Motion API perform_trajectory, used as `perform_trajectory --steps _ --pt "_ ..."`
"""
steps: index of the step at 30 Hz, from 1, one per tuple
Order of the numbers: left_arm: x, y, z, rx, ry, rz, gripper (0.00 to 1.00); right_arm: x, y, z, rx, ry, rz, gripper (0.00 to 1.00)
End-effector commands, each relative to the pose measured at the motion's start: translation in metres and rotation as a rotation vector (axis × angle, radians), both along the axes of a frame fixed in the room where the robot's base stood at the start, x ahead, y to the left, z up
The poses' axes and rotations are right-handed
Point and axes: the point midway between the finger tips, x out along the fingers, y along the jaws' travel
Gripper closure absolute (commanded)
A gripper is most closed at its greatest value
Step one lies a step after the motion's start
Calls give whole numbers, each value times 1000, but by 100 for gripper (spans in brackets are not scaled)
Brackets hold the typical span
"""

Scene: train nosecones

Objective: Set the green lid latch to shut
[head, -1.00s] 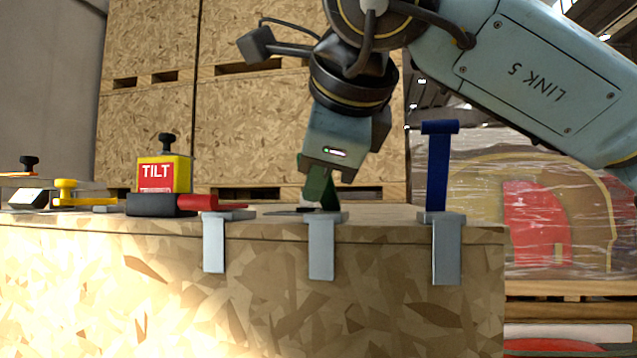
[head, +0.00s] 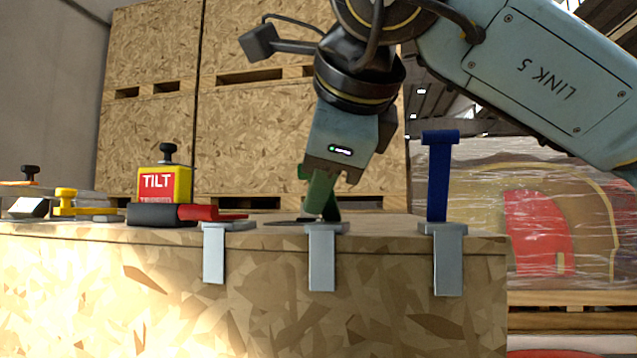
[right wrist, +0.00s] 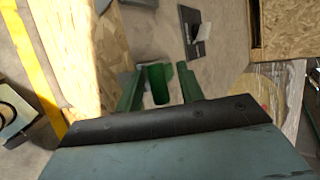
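The green lid latch has a grey bracket (head: 322,262) in the middle of three over the edge of the wooden crate (head: 400,300). In the right wrist view its green lever (right wrist: 158,84) stands between my two green fingers. My right gripper (head: 321,193) is down at this latch in the head view, where fingers and lever overlap and are hard to tell apart. In the right wrist view the gripper (right wrist: 161,80) is open around the lever, with gaps beside it. The lever's lower end is partly hidden. My left gripper is not in view.
A blue latch (head: 438,180) stands upright to the right. A red latch (head: 208,213) lies low to the left, beside a dark block and a yellow TILT box (head: 165,184). A yellow latch (head: 75,205) is farther left. Large wooden crates (head: 280,130) stand behind.

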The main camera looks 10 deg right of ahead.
Motion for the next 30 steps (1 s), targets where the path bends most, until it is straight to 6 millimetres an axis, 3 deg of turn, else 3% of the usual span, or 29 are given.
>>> perform_trajectory --steps 9,15,21,29,30 --pt "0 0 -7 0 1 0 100 -58 -9 40 -1 -4 1 62" --pt "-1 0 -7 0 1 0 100 -86 -14 60 -1 -4 0 62" --pt "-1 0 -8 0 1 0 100 -97 -16 67 -2 -1 -1 62" --pt "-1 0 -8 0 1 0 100 -98 -17 68 -1 -1 0 62" --pt "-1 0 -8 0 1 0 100 -98 -17 68 -2 -1 0 66"
